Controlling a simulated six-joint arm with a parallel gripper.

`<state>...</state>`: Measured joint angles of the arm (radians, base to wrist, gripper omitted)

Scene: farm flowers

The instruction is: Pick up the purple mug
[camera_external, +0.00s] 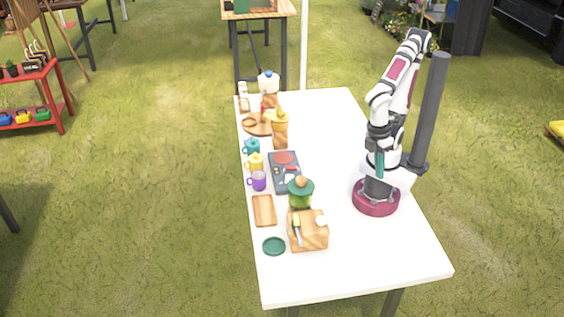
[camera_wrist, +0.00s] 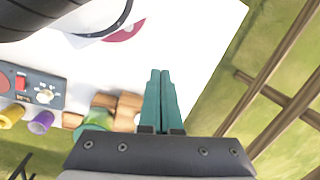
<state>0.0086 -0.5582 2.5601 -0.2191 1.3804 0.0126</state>
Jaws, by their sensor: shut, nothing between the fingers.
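The purple mug (camera_external: 258,181) stands upright on the left edge of the white table (camera_external: 345,260), in line with a yellow mug (camera_external: 255,163) and a teal mug (camera_external: 251,147). In the wrist view the purple mug (camera_wrist: 41,122) shows at the lower left, with the yellow mug (camera_wrist: 11,115) to its left. My gripper (camera_external: 380,172) hangs close to my base on the table's right side, well apart from the mugs. In the wrist view its teal fingers (camera_wrist: 160,75) are together, with nothing between them.
A dark panel with red parts (camera_external: 284,172) lies right of the mugs. A green jar (camera_external: 300,193), a wooden block (camera_external: 308,230), a wooden board (camera_external: 264,210) and a green dish (camera_external: 274,246) stand nearer the front. The table between these and my base is clear.

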